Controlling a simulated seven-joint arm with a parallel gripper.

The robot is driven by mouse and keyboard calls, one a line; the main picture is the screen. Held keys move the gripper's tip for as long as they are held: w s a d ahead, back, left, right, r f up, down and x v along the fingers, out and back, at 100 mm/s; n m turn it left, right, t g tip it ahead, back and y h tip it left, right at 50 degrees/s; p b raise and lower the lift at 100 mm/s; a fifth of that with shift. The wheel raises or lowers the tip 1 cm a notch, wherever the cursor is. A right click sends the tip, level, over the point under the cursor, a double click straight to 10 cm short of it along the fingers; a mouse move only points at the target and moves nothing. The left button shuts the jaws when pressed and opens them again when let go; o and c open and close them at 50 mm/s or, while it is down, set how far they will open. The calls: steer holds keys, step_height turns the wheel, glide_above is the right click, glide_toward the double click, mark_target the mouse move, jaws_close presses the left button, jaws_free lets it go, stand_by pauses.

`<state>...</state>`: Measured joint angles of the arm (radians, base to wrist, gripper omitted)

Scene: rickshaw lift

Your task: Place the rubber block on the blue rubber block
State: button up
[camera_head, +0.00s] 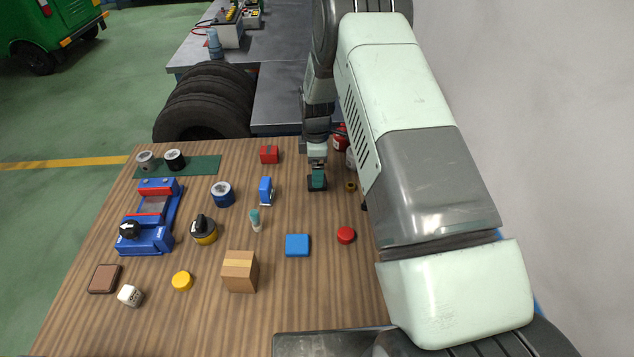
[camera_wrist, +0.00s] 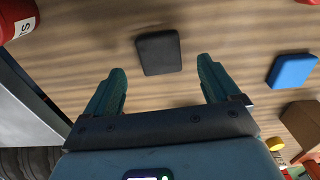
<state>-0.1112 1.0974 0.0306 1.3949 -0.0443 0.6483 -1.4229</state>
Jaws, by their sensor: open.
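The blue rubber block (camera_head: 297,245) lies flat on the wooden table, right of the cardboard box. It also shows at the right of the wrist view (camera_wrist: 291,70). A black block (camera_wrist: 159,52), which looks like the rubber block, lies flat on the table in the wrist view. My gripper (camera_head: 317,182) points down over the far right part of the table. In the wrist view its two teal fingers (camera_wrist: 156,75) are apart and empty, with the black block just beyond and between their tips. In the head view my gripper mostly hides that block.
A cardboard box (camera_head: 240,272), red disc (camera_head: 346,235), blue upright item (camera_head: 266,191) and red block (camera_head: 269,154) stand on the table (camera_head: 330,290). A blue vise-like fixture (camera_head: 150,232) is at left. A red bottle-like object (camera_wrist: 17,17) is at the wrist view's upper left.

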steer(key=shift+d+f, duration=0.1)
steer(key=shift+f, duration=1.9)
steer(key=c, duration=1.2)
step_height(320, 180, up, 9)
steer(key=shift+f, duration=0.15)
steer(key=shift+c, duration=0.2)
steer(key=s+r, duration=0.1)
steer(key=s, duration=0.1)
steer(key=n, duration=0.9)
glide_above(297, 243)
step_height(297, 243, down, 3)
steer(key=shift+f, duration=2.2)
